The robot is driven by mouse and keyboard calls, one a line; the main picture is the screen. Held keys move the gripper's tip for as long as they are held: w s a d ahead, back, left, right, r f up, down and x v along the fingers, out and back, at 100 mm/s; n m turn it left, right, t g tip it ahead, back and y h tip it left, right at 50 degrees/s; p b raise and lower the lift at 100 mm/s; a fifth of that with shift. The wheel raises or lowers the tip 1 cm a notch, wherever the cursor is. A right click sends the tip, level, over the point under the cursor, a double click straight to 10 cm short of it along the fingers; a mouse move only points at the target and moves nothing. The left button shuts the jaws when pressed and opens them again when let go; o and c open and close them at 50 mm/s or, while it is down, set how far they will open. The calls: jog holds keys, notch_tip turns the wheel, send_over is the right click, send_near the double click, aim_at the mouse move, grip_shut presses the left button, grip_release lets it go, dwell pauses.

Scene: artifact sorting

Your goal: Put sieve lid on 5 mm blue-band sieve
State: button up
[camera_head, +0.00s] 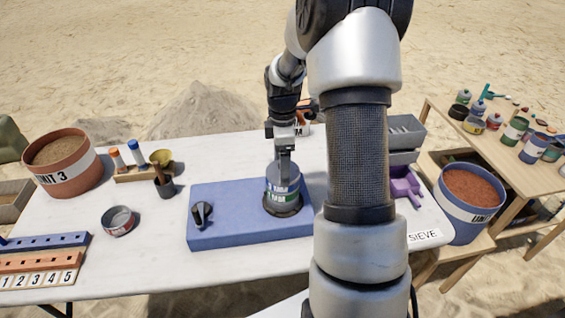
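A round metal sieve stack (282,198) stands upright on a blue machine base (234,230). Its upper section has a blue band (282,187), and a green labelled band (281,197) sits below it, above a dark round foot. My gripper (284,174) points straight down at the top of the stack, and its fingertips appear to touch or nearly touch it. I cannot tell whether the fingers are shut on something. The sieve lid is not clearly distinguishable; the grey top of the stack is partly hidden by the fingers.
A shallow round metal pan (118,220) with a red label is on the white table (135,258), left of the base. A black knob (201,213) stands on the base. A UNIT 3 bucket (66,163) is at left. Purple and grey items (403,185) are right of my arm.

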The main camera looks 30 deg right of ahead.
jog(key=o, duration=1.1)
jog(key=shift+o, duration=0.2)
notch_tip(320, 180, up, 18)
jog(key=p, duration=0.1)
jog(key=shift+f, duration=0.25)
